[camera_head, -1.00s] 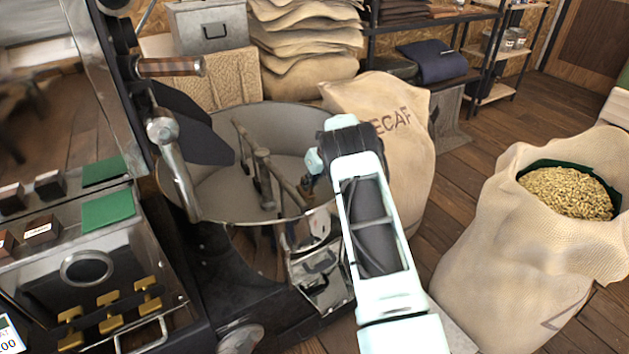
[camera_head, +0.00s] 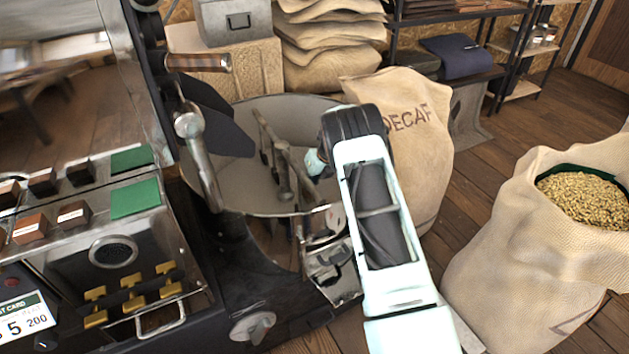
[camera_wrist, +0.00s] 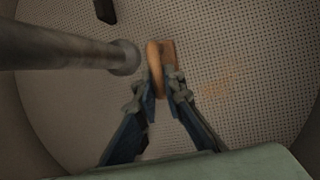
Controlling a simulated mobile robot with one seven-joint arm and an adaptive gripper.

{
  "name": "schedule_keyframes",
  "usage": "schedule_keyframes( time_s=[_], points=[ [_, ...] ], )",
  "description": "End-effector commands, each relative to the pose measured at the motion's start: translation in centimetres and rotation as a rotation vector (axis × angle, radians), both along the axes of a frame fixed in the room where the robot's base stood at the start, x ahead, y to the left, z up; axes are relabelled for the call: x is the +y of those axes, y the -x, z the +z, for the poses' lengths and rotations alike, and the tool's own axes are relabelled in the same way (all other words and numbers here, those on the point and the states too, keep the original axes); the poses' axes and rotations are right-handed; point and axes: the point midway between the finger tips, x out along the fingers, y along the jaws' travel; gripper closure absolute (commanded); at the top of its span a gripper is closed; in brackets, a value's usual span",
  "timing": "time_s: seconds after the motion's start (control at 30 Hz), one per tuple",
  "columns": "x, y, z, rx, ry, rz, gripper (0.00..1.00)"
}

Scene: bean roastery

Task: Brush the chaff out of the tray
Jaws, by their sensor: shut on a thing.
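The tray (camera_head: 225,195) is a round, deep metal cooling tray with stirring arms, at the middle left in the head view. Its perforated floor (camera_wrist: 255,115) fills the wrist view. A faint orange-brown patch, seemingly chaff (camera_wrist: 225,86), lies on that floor to the right of my fingertips. My gripper (camera_wrist: 163,84) is inside the tray, shut on a small wooden piece, seemingly the brush (camera_wrist: 155,58). Its bristles cannot be made out. My arm hides the gripper and brush in the head view.
A metal stirring arm (camera_wrist: 65,50) reaches in from the left, its end close to the brush. It also shows in the head view (camera_head: 283,178). A DECAF sack (camera_head: 405,150) stands behind my arm, and an open bean sack (camera_head: 530,260) at right.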

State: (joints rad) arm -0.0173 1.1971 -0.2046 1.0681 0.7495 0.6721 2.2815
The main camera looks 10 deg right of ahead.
Motion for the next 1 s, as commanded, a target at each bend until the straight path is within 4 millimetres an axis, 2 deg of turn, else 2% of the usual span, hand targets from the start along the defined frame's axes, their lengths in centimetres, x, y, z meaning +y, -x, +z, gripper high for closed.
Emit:
schedule_keyframes(
  time_s=[0.33, 0.8, 1.0],
  points=[
    [0.1, 0.1, 0.2, 0.001, -0.001, 0.001, 1.00],
    [0.0, -0.1, 5.0, -0.002, 0.000, -0.002, 1.00],
    [0.0, 0.0, 6.2, -0.001, -0.001, -0.001, 1.00]
  ],
)
